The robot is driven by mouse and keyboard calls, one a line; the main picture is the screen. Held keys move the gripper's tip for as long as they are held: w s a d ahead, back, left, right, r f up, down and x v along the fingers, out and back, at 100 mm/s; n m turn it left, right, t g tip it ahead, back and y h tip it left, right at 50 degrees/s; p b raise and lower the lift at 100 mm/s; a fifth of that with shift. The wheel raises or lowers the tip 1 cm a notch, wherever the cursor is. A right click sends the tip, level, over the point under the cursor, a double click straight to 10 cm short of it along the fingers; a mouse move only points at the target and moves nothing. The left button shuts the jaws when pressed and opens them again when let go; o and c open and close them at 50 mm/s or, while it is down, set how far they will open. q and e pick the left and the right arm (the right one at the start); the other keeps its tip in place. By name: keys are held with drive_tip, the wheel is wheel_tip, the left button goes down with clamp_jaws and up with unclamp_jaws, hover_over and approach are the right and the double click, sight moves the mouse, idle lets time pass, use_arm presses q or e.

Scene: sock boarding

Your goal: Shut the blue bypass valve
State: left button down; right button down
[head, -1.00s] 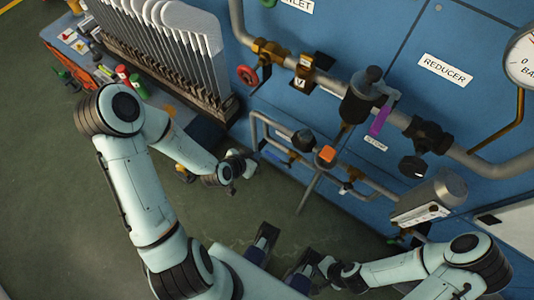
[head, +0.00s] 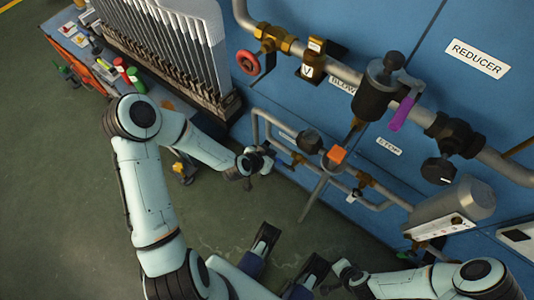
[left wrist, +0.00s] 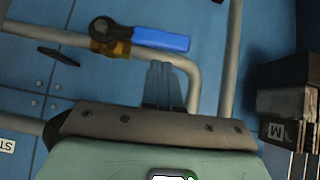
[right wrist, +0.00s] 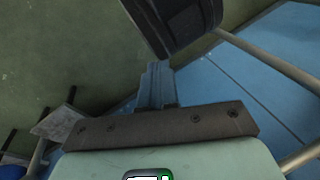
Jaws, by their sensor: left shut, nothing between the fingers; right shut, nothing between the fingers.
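The blue bypass valve (left wrist: 150,40) shows in the left wrist view. Its blue lever points right from a brass body and lies roughly along the grey pipe. My left gripper (left wrist: 162,68) is shut and empty, its fingertips just below the lever in that view. Whether they touch it I cannot tell. In the head view the left gripper (head: 270,154) is at the left end of the lower pipework, and I cannot clearly make out the lever there. My right gripper (right wrist: 157,68) is shut and empty, away from the valve, low at the right in the head view.
The main pipe carries a red handwheel (head: 248,62), a purple lever (head: 401,114) and a REDUCER label (head: 477,58) above. A rack of grey boards (head: 170,45) stands at the upper left. Green floor is open at left.

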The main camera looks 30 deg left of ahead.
use_arm(q)
drive_tip(key=shift+f, duration=0.85)
use_arm(e)
drive_tip(key=shift+w+d+f, duration=0.25)
drive_tip(key=shift+w+f, duration=0.05)
drive_tip(key=shift+w, duration=0.25)
